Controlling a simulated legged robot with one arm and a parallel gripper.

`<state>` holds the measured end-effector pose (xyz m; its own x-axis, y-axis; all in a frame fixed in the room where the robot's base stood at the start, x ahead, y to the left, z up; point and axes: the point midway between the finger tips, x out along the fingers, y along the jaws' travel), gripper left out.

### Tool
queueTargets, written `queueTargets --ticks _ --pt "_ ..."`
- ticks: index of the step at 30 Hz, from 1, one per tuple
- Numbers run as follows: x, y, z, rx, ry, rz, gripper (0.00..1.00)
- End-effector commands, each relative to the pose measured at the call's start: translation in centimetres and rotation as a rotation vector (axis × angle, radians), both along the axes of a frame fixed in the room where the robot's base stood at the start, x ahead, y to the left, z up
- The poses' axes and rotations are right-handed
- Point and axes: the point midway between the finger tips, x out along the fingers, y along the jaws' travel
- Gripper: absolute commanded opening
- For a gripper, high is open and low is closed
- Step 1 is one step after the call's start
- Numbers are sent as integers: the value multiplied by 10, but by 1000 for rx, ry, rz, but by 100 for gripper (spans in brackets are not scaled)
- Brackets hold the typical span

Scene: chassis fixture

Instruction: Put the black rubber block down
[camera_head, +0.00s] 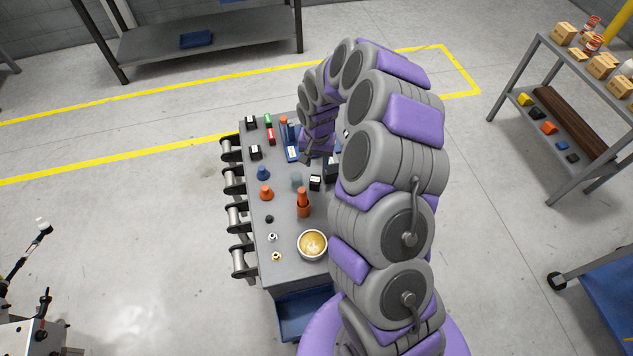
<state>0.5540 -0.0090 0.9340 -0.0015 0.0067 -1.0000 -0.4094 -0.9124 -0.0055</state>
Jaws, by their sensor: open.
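Several small black blocks with white labels stand on the grey chassis table. One is at the far left corner (251,123), one is at the left (256,153), and one is near the middle (316,183). I cannot tell which of them is the rubber block. A larger dark block (331,169) stands just right of the middle one, partly hidden by my arm. My gripper (308,157) is open and points down over the far middle of the table. It is small here, and my arm hides part of the area around it.
An orange bottle-like part (303,203), a blue cone (263,173), an orange cone (266,193) and a cup (312,244) crowd the grey table (288,261). Rollers line its left side. A blue bin (301,314) sits below its near edge. A shelf with boxes stands right.

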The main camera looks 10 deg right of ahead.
Motion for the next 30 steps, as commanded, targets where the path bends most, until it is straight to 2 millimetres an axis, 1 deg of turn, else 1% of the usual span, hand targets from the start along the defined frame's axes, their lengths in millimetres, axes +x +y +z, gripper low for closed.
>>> queueTargets --ticks 1,6,9,14,16,25,27,30 --pt "-1 1 -13 -1 5 1 43" --pt "-1 2 -38 -2 2 2 43" --pt "0 1 -47 0 0 1 43" --pt "0 -1 -52 1 0 1 43" --pt "0 -1 -58 2 -1 1 43" --pt "1 2 -99 -1 2 0 43" --pt "2 2 -103 -1 3 0 43" --pt "2 1 -103 -1 3 0 43"
